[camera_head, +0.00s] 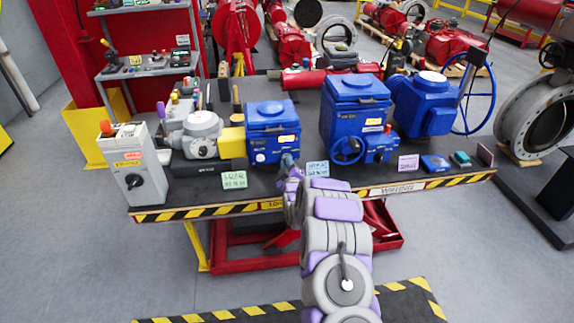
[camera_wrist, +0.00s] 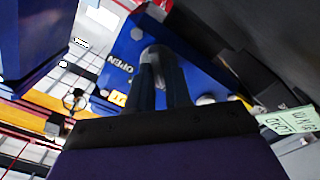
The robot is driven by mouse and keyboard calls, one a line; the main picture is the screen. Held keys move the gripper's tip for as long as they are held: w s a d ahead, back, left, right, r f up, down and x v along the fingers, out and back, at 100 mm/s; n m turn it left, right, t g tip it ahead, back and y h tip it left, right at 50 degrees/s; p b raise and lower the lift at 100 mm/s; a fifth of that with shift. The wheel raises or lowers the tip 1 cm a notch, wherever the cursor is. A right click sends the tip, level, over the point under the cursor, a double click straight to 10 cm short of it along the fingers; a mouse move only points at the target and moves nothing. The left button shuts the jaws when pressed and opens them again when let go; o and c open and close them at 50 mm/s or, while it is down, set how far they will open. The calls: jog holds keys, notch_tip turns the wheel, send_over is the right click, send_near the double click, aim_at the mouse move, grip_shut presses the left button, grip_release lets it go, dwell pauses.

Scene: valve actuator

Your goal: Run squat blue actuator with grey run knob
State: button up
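The squat blue actuator (camera_head: 272,130) stands on the dark table, left of a taller blue actuator (camera_head: 350,108). My gripper (camera_head: 288,160) reaches to its lower right front, so the knob is hidden in the head view. A rounded grey knob (camera_wrist: 153,53) shows at the tips of my gripper (camera_wrist: 162,70). The two dark fingers are close together with a narrow gap. The tips overlap the knob, and I cannot tell whether they clamp it.
The taller actuator has a blue handwheel (camera_head: 347,149). A grey actuator (camera_head: 202,135) and a grey switch box (camera_head: 133,165) stand to the left. Another blue actuator (camera_head: 425,103) stands to the right. Small label cards (camera_head: 234,179) lie along the striped table edge (camera_head: 400,189).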

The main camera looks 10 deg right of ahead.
grip_shut()
jog(key=shift+m, duration=0.3)
jog(key=m+p, duration=0.1)
jog(key=m, duration=0.3)
jog(key=shift+f, duration=0.1)
jog(key=shift+s+d+m, duration=0.1)
jog(key=shift+d+m, duration=0.05)
jog(key=shift+m, duration=1.85)
jog(key=shift+o, duration=0.6)
grip_release()
jog(key=shift+f, duration=0.1)
jog(key=o, duration=0.3)
jog(key=shift+r, duration=0.2)
